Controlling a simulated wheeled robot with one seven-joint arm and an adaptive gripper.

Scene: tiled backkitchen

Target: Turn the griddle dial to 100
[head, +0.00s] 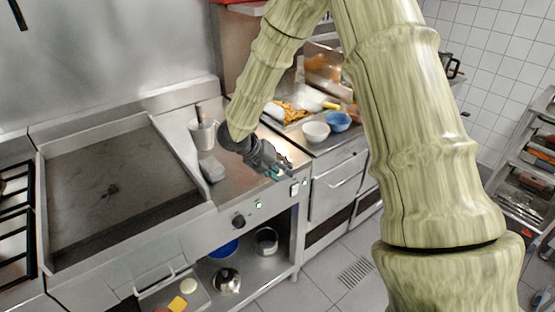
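The griddle (120,185) is a wide flat plate with raised steel edges at the left of the head view. A black round dial (239,221) sits on the steel front panel, to the right below the plate. Its marks are too small to read. My gripper (280,172) is dark and hangs above the counter's front edge, right of the dial and apart from it. The fingers are small and seen at a slant, so their opening is unclear. I see nothing held in them.
A light container (203,134) and a grey block (212,170) stand on the counter. A white bowl (316,132) and a blue bowl (338,122) are farther right. Pots stand on the shelf below.

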